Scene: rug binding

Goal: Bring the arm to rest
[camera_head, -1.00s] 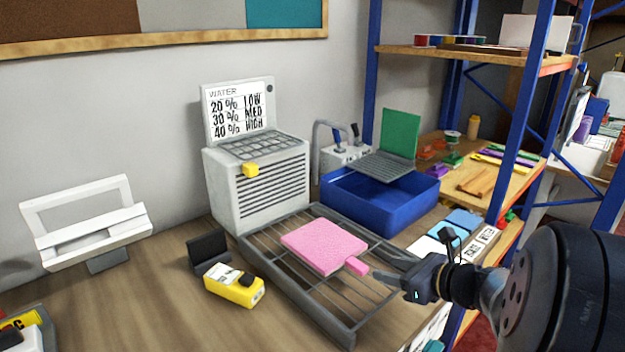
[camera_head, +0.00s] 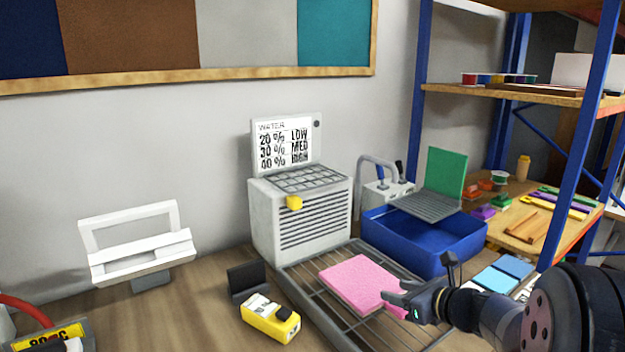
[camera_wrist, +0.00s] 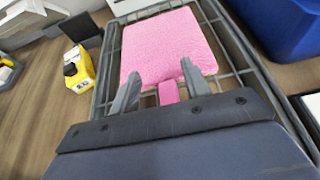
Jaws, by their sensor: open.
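My gripper (camera_head: 398,300) is at the right of the head view, over the near right part of a dark wire rack. In the wrist view its two fingers (camera_wrist: 160,80) are spread apart, with the pink tab of a sponge-like pink pad showing between them. The pink pad (camera_head: 358,284) lies flat on the rack (camera_head: 318,306); it also fills the upper middle of the wrist view (camera_wrist: 165,45). The jaws are not closed on the tab. Whether a finger touches the pad I cannot tell.
A grey vented box (camera_head: 300,220) with a water chart stands behind the rack. A blue bin (camera_head: 420,243) is behind right, near blue shelving (camera_head: 585,160). A yellow device (camera_head: 270,318) lies left of the rack.

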